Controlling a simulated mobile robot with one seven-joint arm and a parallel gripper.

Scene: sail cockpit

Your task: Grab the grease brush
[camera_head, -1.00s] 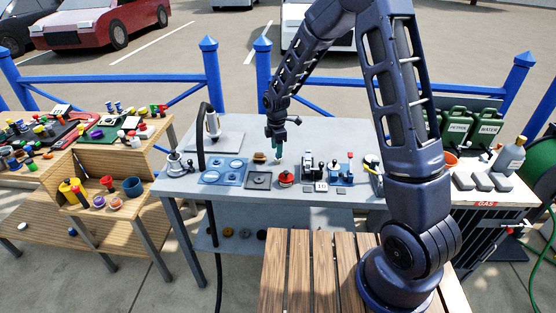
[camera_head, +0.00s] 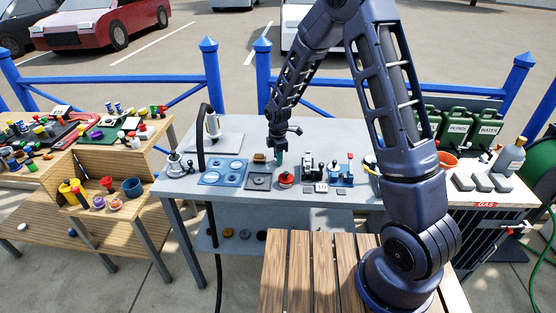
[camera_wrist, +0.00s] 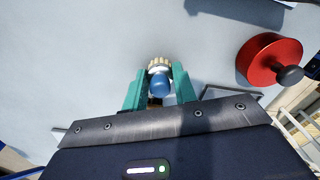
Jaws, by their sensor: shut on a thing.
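My gripper (camera_wrist: 160,88) has teal fingers, and they are shut on the grease brush (camera_wrist: 160,84). In the wrist view the brush shows a blue round part and a pale, ribbed or bristled end between the fingertips. The rest of it is hidden by the fingers and the gripper body. In the head view my gripper (camera_head: 279,157) is over the grey table, between the brown-topped block and the red round piece. The brush is too small to make out there. I cannot tell whether it touches the table.
A red disc with a black knob (camera_wrist: 270,60) lies close to the right of my gripper. On the grey table (camera_head: 255,130) stand a blue tray (camera_head: 223,172), a dark square plate (camera_head: 258,181) and a small black machine (camera_head: 314,171). The table's back middle is clear.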

